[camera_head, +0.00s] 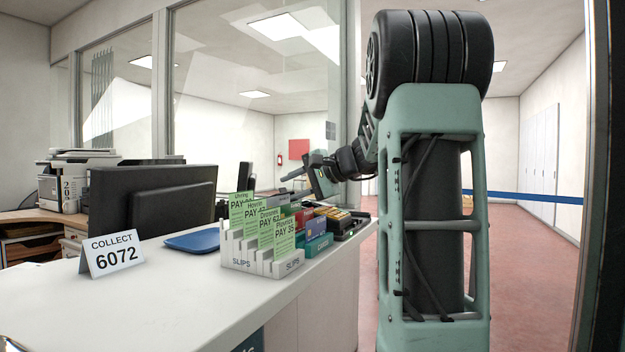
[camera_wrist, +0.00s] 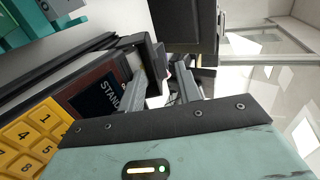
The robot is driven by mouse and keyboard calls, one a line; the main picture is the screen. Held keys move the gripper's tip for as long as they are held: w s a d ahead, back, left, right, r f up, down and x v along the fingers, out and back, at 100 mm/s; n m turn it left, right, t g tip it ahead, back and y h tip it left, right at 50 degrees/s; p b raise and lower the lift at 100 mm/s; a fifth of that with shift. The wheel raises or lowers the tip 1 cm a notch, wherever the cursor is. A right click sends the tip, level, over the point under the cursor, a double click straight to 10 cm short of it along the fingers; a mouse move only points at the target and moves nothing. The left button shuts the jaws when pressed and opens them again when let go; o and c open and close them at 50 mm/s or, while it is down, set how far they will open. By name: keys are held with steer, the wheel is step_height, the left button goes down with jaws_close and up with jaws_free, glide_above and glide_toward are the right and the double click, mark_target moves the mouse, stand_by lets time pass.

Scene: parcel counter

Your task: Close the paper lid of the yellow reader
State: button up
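The yellow reader shows in the wrist view as a dark red body (camera_wrist: 92,88) with yellow keys (camera_wrist: 28,138) and a dark screen with partly hidden "STAND" lettering. In the head view yellow keys (camera_head: 338,213) show behind the slip rack. A black raised part (camera_wrist: 152,55) stands at the reader's far end; I cannot tell surely whether it is the paper lid. My gripper (camera_wrist: 166,84) has its two grey fingers apart, over that end, with a white patch between them. In the head view my gripper (camera_head: 292,176) is above the counter's far end; contact cannot be told.
The slip rack (camera_head: 262,258) with green slips stands in front of the readers. A teal device (camera_wrist: 60,12) is beside the reader. The front of the counter (camera_head: 210,300) is clear.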

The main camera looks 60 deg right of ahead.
steer(key=p+v, duration=0.2)
steer(key=v, duration=1.5)
